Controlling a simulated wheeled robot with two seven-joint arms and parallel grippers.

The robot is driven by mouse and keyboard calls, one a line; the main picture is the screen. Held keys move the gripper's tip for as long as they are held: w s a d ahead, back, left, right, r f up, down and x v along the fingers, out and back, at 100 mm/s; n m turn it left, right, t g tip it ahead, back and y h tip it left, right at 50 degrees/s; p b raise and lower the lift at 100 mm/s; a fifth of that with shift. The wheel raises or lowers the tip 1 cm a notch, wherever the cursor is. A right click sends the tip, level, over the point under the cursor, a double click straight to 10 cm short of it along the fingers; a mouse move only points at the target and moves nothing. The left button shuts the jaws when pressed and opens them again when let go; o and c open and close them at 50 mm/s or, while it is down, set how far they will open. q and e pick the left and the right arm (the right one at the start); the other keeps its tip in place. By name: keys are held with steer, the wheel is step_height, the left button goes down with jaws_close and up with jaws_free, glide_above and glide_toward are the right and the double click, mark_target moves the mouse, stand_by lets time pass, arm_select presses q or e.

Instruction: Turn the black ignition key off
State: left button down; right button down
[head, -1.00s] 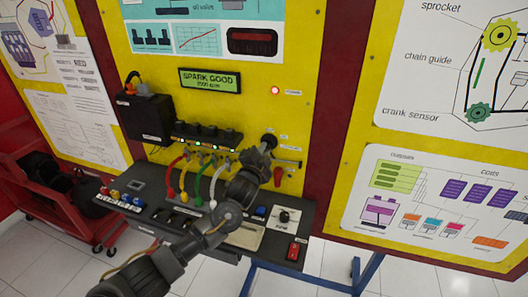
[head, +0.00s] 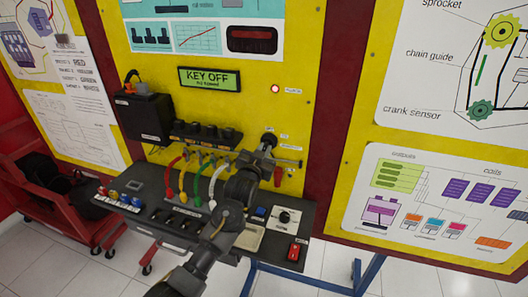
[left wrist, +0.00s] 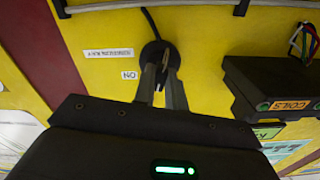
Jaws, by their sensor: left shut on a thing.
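The black ignition key sits in a round black switch (head: 269,138) on the yellow panel. My left gripper (head: 265,147) is at the switch in the head view. In the left wrist view its two fingers (left wrist: 163,74) are shut on the key (left wrist: 166,60), in front of the round black switch (left wrist: 152,50). The fingers hide much of the key, so its exact angle is hard to tell. A small label beside the switch reads ON. The display (head: 210,79) on the panel reads KEY OFF. My right gripper is not in view.
A black console (head: 150,216) with knobs and a red switch (head: 294,252) juts out below my left arm. Coloured leads hang from a black coil block (head: 205,135) left of the gripper. A red cart (head: 70,225) stands at the left.

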arm_select(q)
steer(key=shift+n, duration=1.2)
steer(key=c, duration=1.4)
jaws_free()
steer(key=shift+c, duration=0.2)
steer(key=shift+s+a+f, duration=0.1)
steer(key=shift+s, duration=0.15)
steer(key=b+v, duration=0.3)
steer(key=v, duration=0.7)
